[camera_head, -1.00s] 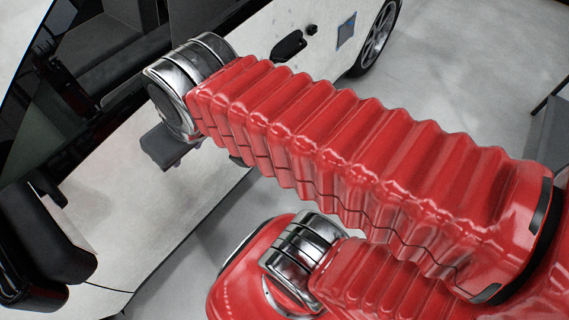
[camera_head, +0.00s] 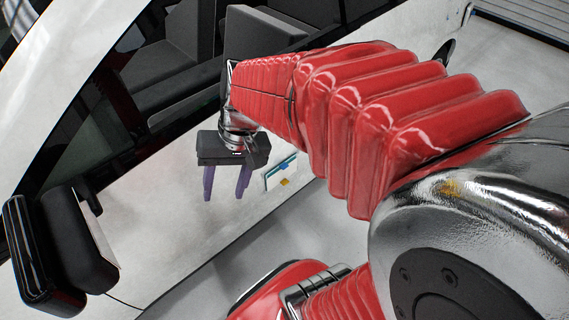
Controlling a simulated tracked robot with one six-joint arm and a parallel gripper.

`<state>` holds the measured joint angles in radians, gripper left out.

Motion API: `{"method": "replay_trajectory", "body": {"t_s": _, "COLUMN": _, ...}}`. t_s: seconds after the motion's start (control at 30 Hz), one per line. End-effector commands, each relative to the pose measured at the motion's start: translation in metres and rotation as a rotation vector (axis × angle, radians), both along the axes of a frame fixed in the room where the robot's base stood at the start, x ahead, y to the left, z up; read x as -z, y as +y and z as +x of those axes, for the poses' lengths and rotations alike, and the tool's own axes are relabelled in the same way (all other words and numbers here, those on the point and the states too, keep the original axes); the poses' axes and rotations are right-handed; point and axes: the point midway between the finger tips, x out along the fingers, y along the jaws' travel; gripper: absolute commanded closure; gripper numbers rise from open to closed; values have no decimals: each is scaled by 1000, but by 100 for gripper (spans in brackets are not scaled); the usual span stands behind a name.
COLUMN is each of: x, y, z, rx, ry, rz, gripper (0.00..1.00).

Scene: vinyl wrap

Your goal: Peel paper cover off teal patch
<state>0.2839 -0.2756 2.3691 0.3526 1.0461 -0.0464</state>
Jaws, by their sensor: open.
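My gripper (camera_head: 226,184) hangs from the end of my red arm, in front of the white car door. Its two purple fingers point down, are apart, and have nothing visible between them. A small patch (camera_head: 273,180) is on the door just right of the fingers and apart from them in the picture. It looks pale with a teal edge, a small blue spot and a small yellow-orange spot. I cannot tell the paper cover from the patch at this size.
The white car door (camera_head: 165,220) fills the area behind and left of my gripper. A black side mirror (camera_head: 60,245) juts out at the lower left. The open window with dark seats (camera_head: 175,65) is above. Grey floor (camera_head: 250,245) shows below the door.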

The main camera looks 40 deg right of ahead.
Motion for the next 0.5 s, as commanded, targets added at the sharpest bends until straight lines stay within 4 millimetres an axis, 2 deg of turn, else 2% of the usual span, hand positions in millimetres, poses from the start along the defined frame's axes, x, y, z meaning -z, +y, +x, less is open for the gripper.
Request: {"method": "replay_trajectory", "body": {"t_s": 0.5, "x": 57, "y": -31, "z": 36, "rx": 316, "ry": 222, "rz": 372, "gripper": 55}}
